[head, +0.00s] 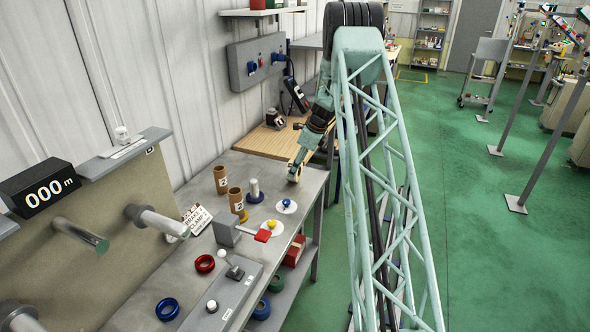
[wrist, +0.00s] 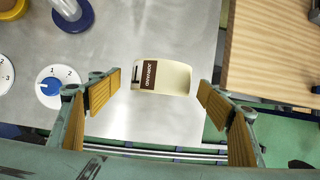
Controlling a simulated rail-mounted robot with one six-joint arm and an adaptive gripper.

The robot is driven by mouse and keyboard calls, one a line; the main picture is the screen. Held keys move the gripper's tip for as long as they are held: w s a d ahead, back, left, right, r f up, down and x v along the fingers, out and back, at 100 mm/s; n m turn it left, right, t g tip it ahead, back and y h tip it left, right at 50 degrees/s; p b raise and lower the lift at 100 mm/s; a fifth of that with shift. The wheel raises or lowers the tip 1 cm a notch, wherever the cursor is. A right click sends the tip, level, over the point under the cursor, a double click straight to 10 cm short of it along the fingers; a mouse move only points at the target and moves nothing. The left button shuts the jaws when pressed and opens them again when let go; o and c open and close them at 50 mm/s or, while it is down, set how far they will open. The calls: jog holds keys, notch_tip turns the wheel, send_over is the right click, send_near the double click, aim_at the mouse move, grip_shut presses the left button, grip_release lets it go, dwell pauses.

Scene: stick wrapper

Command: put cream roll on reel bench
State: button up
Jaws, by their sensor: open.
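The cream roll (wrist: 170,79), with a brown label, is over the far end of the grey metal bench (wrist: 200,25) in the wrist view. My gripper (wrist: 158,92) is open, with a yellow-padded finger at either side of the roll and a gap on both sides. In the head view my gripper (head: 299,160) reaches down to the bench's far end, where the roll (head: 292,178) shows small below the fingers. I cannot tell if the roll touches the metal. No sign marks which surface is the reel bench; the metal bench (head: 140,290) and a wooden-topped bench (head: 262,143) adjoin.
Brown tubes (head: 221,179), a grey spool on a blue base (head: 255,191) and numbered dials (head: 286,207) stand nearby on the metal bench. Red (head: 205,263) and blue (head: 167,309) rings lie nearer. The wooden top (wrist: 270,50) is mostly clear near my gripper.

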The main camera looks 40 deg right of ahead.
jog(key=v, duration=0.8)
jog(key=shift+a+r, duration=0.1)
jog(key=shift+a, duration=0.05)
dwell(0.5)
